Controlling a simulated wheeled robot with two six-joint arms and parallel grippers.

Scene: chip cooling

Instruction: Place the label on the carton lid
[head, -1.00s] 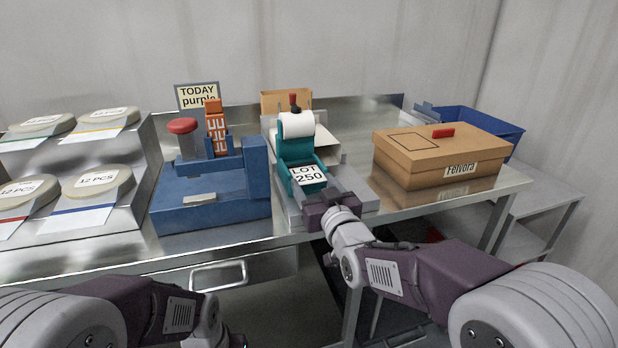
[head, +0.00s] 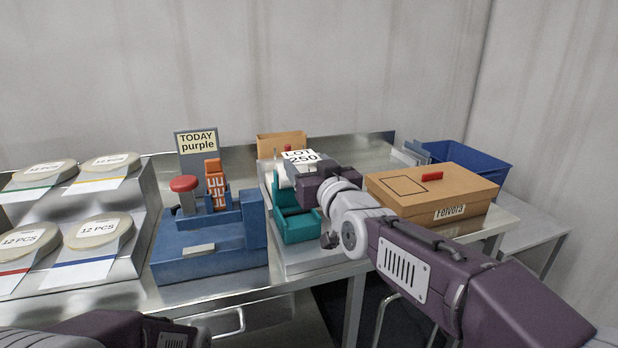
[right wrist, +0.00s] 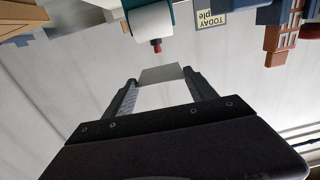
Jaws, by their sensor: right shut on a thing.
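My right gripper (head: 316,180) is shut on the white label (head: 300,157) printed "LOT 250" and holds it up above the teal label dispenser (head: 297,228). In the right wrist view, the label (right wrist: 162,74) shows as a plain pale sheet between the two fingertips (right wrist: 160,84). The brown carton (head: 400,205) stands closed to the right of the gripper. Its lid (head: 455,181) has a dark outlined rectangle and a red handle. The label is apart from the lid. My left gripper is out of view; only part of the left arm shows at the bottom left.
A blue stand (head: 210,255) with a red knob is left of the dispenser, below a "TODAY purple" sign (head: 198,143). Round "12 PCS" tubs (head: 97,229) sit on steps at far left. A blue bin (head: 480,165) is behind the carton.

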